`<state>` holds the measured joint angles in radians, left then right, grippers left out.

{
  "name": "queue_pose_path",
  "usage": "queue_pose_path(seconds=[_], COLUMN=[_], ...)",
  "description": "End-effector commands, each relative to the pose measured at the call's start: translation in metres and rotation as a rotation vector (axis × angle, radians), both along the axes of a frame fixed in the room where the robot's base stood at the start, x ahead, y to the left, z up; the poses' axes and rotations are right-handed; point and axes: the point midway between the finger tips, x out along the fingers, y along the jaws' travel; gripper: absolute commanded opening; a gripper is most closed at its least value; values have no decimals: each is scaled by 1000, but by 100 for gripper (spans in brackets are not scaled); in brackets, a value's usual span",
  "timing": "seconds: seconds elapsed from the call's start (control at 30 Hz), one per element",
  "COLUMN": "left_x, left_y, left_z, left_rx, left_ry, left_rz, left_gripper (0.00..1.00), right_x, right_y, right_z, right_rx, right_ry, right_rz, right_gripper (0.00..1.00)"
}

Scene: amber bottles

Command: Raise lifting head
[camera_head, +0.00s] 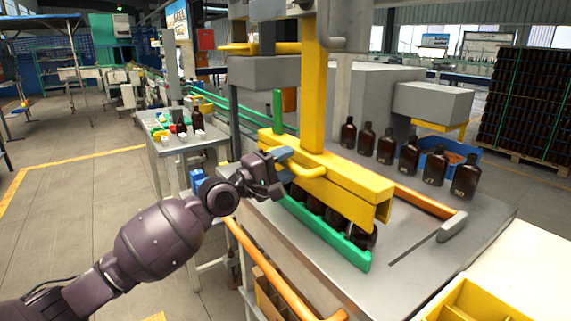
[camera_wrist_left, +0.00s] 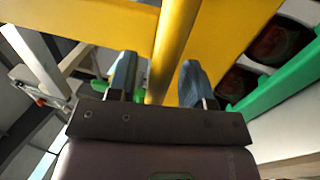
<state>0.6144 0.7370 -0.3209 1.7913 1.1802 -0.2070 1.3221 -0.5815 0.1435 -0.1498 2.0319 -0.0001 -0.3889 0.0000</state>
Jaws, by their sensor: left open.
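The yellow lifting head (camera_head: 335,182) sits low over a row of amber bottles (camera_head: 362,236) in a green rack (camera_head: 325,234) on the metal table. A yellow handle bar (camera_head: 308,170) sticks out from its near side. My left gripper (camera_head: 285,163) is at this handle. In the left wrist view, the open fingers (camera_wrist_left: 157,85) stand on either side of the yellow bar (camera_wrist_left: 172,50), with gaps visible. The bottles' upper parts are hidden by the head. My right gripper is not in view.
Several amber bottles (camera_head: 408,155) stand in a row behind the head on the metal table (camera_head: 420,255). An orange rail (camera_head: 270,265) runs along the near edge. A yellow column (camera_head: 313,90) rises above the head. A side table (camera_head: 190,142) stands at the left.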

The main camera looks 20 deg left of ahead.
Motion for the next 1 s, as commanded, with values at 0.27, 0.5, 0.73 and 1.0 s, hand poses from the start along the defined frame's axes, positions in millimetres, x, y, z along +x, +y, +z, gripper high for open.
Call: queue_pose_path(seconds=[0.27, 0.5, 0.73, 1.0], left_x=[0, 0, -1, -2], left_y=[0, 0, 0, 1], left_z=[0, 0, 8, 55], left_rx=[1, 1, 0, -2], left_ry=[-1, -1, -3, -10], left_rz=[0, 0, 0, 1], left_gripper=[17, 0, 0, 0], right_x=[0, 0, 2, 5], right_y=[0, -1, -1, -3], right_z=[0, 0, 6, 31], right_rx=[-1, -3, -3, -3], right_ry=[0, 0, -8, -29], right_rz=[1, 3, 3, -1], right_gripper=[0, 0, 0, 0])
